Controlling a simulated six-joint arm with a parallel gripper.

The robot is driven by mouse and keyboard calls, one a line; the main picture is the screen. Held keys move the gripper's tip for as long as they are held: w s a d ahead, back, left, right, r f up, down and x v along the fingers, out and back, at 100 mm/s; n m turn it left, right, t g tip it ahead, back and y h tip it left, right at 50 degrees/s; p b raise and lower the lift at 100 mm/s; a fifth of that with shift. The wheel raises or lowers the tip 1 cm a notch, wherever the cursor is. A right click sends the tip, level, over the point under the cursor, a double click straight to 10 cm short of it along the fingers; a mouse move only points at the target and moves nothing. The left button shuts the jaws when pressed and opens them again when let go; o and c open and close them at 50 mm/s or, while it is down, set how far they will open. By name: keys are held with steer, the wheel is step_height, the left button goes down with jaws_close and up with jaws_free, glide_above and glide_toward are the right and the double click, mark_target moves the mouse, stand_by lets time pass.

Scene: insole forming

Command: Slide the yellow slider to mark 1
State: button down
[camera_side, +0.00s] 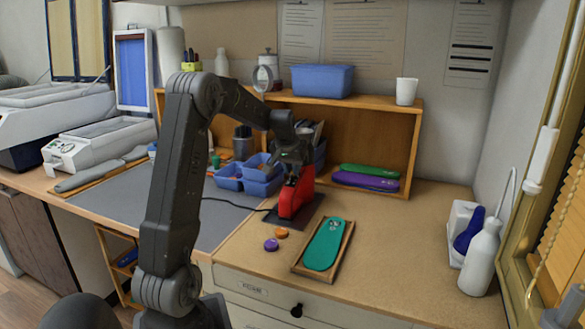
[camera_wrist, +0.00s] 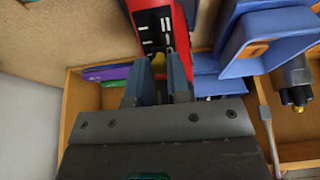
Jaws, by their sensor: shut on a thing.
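The red device (camera_side: 291,199) stands upright on a dark plate on the bench, and its front also shows at the top of the wrist view (camera_wrist: 181,28). It has a dark face with white marks (camera_wrist: 166,24); I cannot read their numbers. The yellow slider (camera_wrist: 158,62) is at the end of this face nearest my gripper, between my fingertips. My gripper (camera_wrist: 158,73) is shut on the yellow slider, with one finger on each side. In the side view my gripper (camera_side: 293,172) is against the device's upper part, and the slider is hidden.
Blue bins (camera_side: 262,182) stand close behind and left of the device. A green insole (camera_side: 324,245) lies on a wooden tray at front right, beside orange and purple discs (camera_side: 271,244). A wooden shelf (camera_side: 345,133) stands behind. The bench at right is mostly clear.

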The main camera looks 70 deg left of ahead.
steer(key=shift+s+d+f, duration=0.3)
steer(key=shift+s+d, duration=0.2)
steer(key=c, duration=1.1)
jaws_free()
steer(key=shift+o, duration=0.2)
steer(key=shift+r, duration=0.1)
steer(key=v, duration=1.3)
steer(key=shift+r, duration=0.3)
steer(key=shift+s+d, duration=0.1)
